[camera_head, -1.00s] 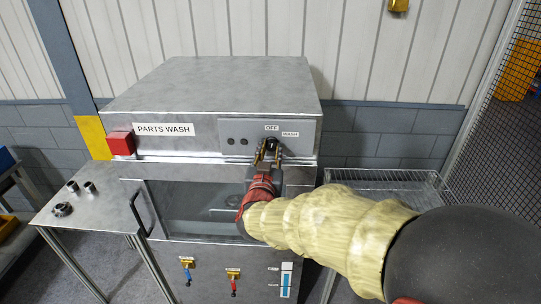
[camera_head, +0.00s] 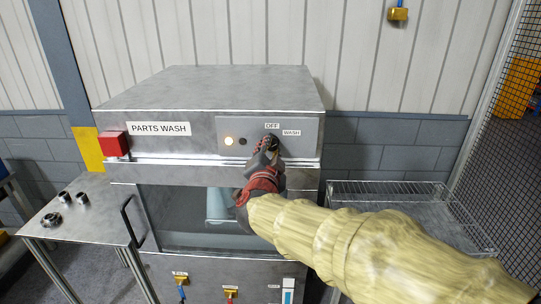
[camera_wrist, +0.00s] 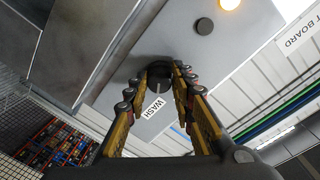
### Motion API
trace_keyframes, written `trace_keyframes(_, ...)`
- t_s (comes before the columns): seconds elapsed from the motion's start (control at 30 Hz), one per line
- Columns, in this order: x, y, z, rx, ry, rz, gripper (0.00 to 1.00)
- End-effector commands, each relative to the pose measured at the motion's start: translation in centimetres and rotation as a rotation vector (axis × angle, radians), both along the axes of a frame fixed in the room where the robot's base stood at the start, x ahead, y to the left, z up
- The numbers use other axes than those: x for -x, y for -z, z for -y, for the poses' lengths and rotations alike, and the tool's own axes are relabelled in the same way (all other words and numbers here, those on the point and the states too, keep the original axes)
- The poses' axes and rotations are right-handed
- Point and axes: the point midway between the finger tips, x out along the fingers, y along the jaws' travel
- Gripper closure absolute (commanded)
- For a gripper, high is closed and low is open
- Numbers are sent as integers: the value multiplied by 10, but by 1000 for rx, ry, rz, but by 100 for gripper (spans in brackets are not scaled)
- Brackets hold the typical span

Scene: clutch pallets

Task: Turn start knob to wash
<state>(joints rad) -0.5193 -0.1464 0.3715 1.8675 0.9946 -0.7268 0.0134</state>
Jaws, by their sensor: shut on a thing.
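The start knob (camera_wrist: 159,74) is a dark round knob on the grey control panel of the parts washer. In the wrist view it sits between the two fingertips of my gripper (camera_wrist: 160,80), which is shut on it. A pale mark on the knob points towards the WASH label (camera_wrist: 153,105). In the head view my gripper (camera_head: 268,146) mostly hides the knob, just below the OFF label (camera_head: 271,126) and left of the WASH label (camera_head: 291,133). The left indicator lamp (camera_head: 229,141) glows warm white; the lamp beside it (camera_head: 243,141) is dark.
A red button box (camera_head: 113,144) is at the panel's left. The washer door with its window (camera_head: 175,215) and handle (camera_head: 130,220) is below. A side table (camera_head: 55,240) holds several metal rings. A wire rack (camera_head: 400,190) stands at the right.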

Motion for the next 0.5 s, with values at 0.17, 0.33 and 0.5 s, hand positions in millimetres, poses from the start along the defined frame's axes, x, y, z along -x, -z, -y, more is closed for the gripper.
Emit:
trace_keyframes(0.17, 0, 1, 0, -51, -1, 2, 100)
trace_keyframes(0.33, 0, 1, 0, -73, 0, 1, 100)
trace_keyframes(0.5, 0, 0, 0, -77, 0, 2, 100)
